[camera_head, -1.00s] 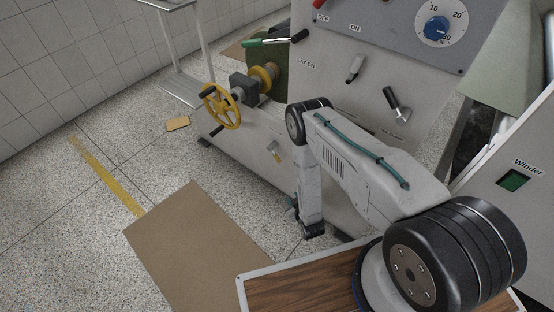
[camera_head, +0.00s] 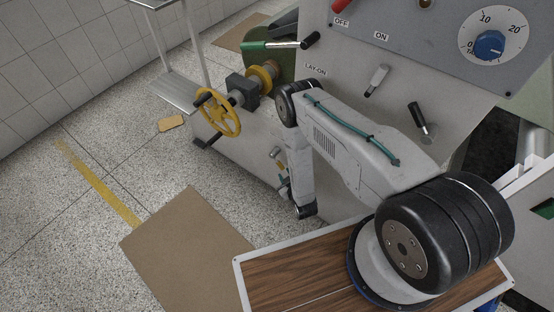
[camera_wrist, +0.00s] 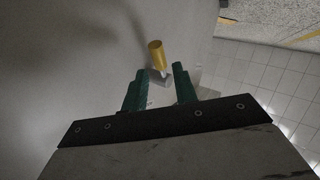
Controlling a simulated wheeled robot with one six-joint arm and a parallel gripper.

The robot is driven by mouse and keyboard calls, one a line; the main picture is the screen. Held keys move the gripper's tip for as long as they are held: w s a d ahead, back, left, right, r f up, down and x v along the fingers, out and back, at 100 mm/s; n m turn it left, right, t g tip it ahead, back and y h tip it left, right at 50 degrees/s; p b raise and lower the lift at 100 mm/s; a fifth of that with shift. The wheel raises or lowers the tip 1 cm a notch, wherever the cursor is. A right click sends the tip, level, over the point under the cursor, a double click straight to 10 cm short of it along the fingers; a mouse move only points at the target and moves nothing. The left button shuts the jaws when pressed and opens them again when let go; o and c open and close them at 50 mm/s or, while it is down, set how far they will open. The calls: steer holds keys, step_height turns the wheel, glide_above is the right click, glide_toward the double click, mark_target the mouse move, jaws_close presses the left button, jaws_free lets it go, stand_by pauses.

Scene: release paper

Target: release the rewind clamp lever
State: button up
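A small lever with a yellow cylindrical grip (camera_wrist: 157,54) stands out from the pale machine wall in the wrist view. It also shows as a small yellow-tipped lever (camera_head: 276,154) low on the machine side in the head view. Its label is not readable, so I cannot tell whether it is the rewind clamp lever. My gripper (camera_wrist: 157,78) is open, its two green fingers apart. The yellow grip appears just beyond the fingertips, between them and nearer the left one; I see no contact. In the head view the gripper (camera_head: 283,187) is small, beside the machine wall below the lever.
A yellow handwheel (camera_head: 218,112) and a green-handled lever (camera_head: 268,44) project from the machine's left. Two more levers, one pale (camera_head: 377,80) and one black-tipped (camera_head: 420,118), sit on its front. Brown cardboard (camera_head: 190,250) lies on the otherwise mostly clear floor.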

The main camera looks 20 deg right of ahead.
mark_target(281, 167)
steer(key=x, duration=0.7)
steer(key=shift+w+d, duration=0.1)
steer(key=shift+w, duration=0.25)
steer(key=shift+f, duration=0.15)
jaws_close()
